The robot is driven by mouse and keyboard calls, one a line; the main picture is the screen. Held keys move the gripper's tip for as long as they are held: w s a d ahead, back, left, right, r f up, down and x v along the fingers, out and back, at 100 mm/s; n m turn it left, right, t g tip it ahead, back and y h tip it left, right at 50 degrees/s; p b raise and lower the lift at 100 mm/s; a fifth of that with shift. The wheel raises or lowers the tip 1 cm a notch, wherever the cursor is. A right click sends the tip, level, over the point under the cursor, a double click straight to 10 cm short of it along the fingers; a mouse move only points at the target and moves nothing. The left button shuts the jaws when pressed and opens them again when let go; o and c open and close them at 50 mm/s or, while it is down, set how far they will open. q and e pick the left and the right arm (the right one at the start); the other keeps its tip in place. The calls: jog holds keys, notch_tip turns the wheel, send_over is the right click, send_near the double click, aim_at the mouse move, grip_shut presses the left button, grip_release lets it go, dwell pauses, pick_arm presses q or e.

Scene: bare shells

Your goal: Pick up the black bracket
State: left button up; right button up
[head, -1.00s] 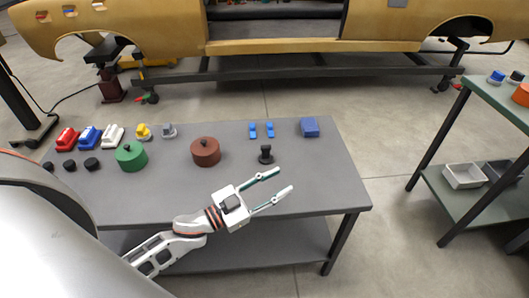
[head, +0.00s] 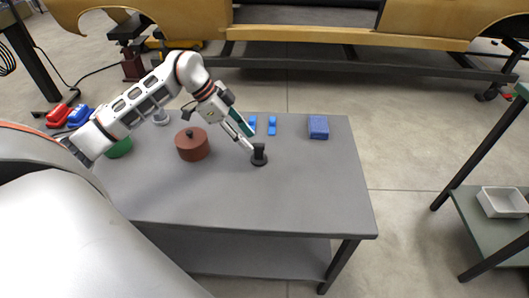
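The black bracket (head: 259,158) stands upright on its round base on the grey table, right of the brown round pot. My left gripper (head: 251,141) reaches down from the upper left, its two fingers spread apart with a gap between them. The lower fingertip overlaps the upper left side of the bracket in the picture; I cannot tell whether it touches. The bracket is not visibly held. My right gripper is not in view.
The brown pot (head: 192,145) stands left of the gripper. Two small blue pieces (head: 272,125) and a blue block (head: 318,127) lie behind and right of the bracket. My arm partly hides a green pot (head: 120,148). The grey table's (head: 300,195) front and right are clear.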

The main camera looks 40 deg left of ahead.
aim_at(255, 146)
pick_arm(q)
jog(key=shift+d+f, duration=0.55)
jog(key=shift+f, duration=0.25)
jog(key=x, duration=0.2)
jog(key=b+x, duration=0.1)
jog(key=x, duration=0.2)
jog(key=shift+w, duration=0.3)
grip_shut()
